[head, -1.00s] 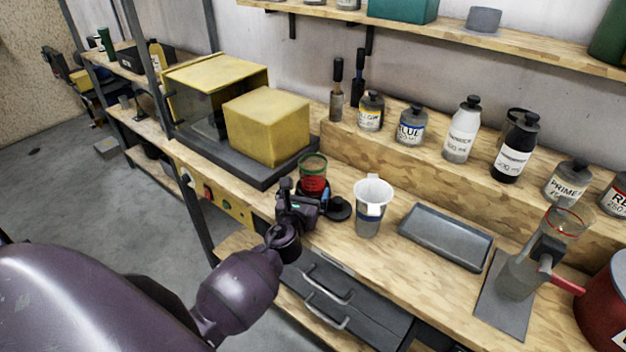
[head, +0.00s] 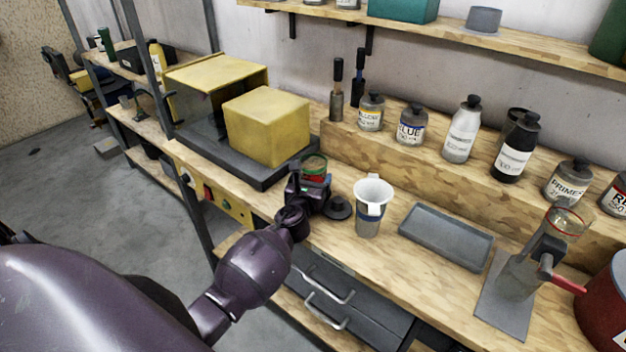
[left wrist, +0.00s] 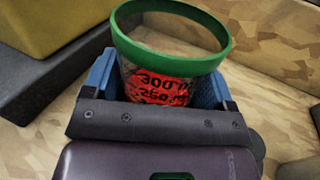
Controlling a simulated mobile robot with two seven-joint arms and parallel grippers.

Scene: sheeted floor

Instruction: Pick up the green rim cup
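The green rim cup (head: 314,161) stands on the workbench in front of the yellow block. It is a clear cup with red contents and a green rim. In the left wrist view the cup (left wrist: 168,85) fills the upper middle, with printed volume marks on its red part. My left gripper (head: 308,186) is at the cup, and its blue fingers (left wrist: 165,88) stand on either side of the cup body below the rim. The fingers look open around it; contact is hard to make out. The lower cup is hidden by my gripper. My right gripper is not in view.
A black round lid-like piece (head: 337,208) and a white cup (head: 372,205) stand just right of my left gripper. A grey tray (head: 447,236) lies further right. A yellow block (head: 267,125) on a dark base stands behind left. Bottles line the raised step.

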